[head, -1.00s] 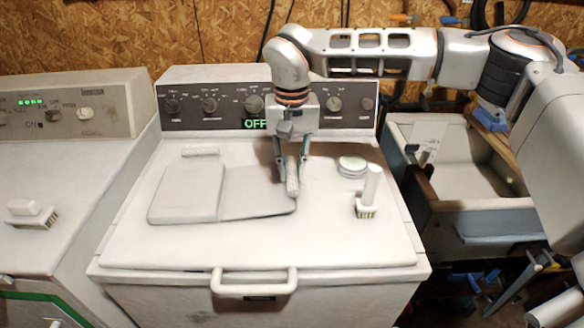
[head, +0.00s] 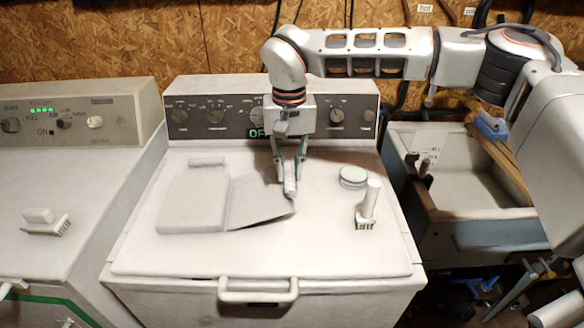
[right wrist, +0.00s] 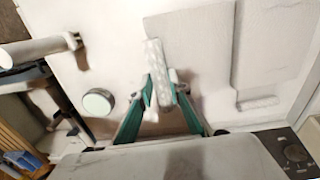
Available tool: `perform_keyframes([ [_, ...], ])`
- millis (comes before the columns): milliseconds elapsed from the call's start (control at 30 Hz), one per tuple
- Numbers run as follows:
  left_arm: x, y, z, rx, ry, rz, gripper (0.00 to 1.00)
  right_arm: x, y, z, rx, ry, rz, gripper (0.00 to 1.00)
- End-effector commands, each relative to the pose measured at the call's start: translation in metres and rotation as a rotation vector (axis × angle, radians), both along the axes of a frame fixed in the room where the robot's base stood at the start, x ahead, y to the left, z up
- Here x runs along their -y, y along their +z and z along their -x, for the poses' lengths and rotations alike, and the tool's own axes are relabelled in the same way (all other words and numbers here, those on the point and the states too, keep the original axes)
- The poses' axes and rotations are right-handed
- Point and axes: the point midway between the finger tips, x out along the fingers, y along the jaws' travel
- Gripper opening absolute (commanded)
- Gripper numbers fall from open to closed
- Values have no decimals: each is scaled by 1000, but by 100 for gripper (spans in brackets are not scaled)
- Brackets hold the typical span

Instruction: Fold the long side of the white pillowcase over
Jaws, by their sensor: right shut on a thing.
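The white pillowcase (head: 192,203) lies on the lid of the middle white machine. Its left part looks thick and lies flat. Its thinner right part (head: 258,202) is tilted, with a shadowed surface and its edge seemingly raised. My right gripper (head: 288,178) points down at the back right of this part, shut on a white patterned strip (right wrist: 158,72) at its edge. A similar strip (head: 206,161) lies at the back of the left part, and it also shows in the right wrist view (right wrist: 258,103). My left gripper is not in view.
A round white tin with a green top (head: 353,177) and an upright-handled brush (head: 367,208) stand right of the pillowcase. Another brush (head: 46,222) lies on the left machine. The control panel (head: 200,117) rises behind. The lid's front is clear; a sink (head: 470,190) is at right.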

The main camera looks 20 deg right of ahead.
Motion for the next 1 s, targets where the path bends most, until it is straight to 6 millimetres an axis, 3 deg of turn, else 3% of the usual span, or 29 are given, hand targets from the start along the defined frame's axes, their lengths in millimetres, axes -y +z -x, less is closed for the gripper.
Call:
perform_keyframes([
  [100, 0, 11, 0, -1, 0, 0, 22, -4, 10, -1, 1, 1, -1, 9],
  [433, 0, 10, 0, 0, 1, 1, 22, -4, 9, -1, 0, 1, -1, 9],
  [767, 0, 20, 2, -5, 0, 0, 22, -15, 30, -3, 0, 1, -1, 9],
  [1000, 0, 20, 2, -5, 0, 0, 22, -16, 30, -4, -1, 0, -1, 9],
])
